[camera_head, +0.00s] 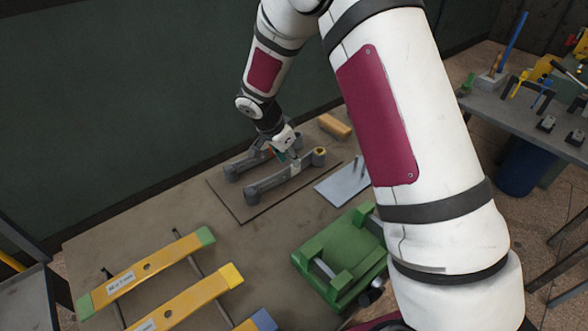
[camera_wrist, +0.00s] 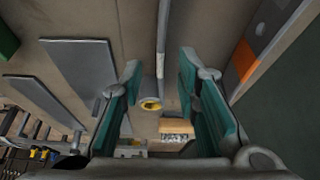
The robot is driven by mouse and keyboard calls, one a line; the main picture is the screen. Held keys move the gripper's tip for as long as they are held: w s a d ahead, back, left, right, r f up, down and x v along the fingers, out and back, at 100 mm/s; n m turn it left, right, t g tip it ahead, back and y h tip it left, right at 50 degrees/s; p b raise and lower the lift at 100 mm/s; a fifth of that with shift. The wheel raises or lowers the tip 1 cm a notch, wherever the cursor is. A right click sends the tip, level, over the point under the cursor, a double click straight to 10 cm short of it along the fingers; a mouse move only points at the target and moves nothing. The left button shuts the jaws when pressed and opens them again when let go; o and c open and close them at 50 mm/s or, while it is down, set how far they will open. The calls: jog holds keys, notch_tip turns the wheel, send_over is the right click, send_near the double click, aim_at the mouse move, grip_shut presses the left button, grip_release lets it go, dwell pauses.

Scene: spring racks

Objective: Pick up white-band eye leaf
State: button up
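The white-band eye leaf (camera_head: 272,182) is a grey bar with round ends, lying on a dark board on the bench. Its white band sits near its right eye, which has a yellow bush. In the wrist view the leaf (camera_wrist: 162,38) runs edge-on between the fingers, with the eye and yellow bush low between them. My gripper (camera_head: 287,150) is above the band end of the leaf. In the wrist view my gripper (camera_wrist: 159,66) is open, with green pads on both sides of the leaf and visible gaps. The bar's contact with the fingers does not show.
A similar leaf with an orange band (camera_wrist: 243,62) lies parallel behind. A tan block (camera_head: 334,126) sits beyond the eye. A grey plate (camera_head: 343,184) and green fixture (camera_head: 340,255) stand to the right. Yellow racks (camera_head: 150,275) are at the front left. A dark wall is behind.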

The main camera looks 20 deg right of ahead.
aim_at(294, 175)
jog(key=shift+p+x, duration=0.5)
jog(key=shift+x, duration=2.2)
jog(key=shift+r, duration=0.1)
grip_shut()
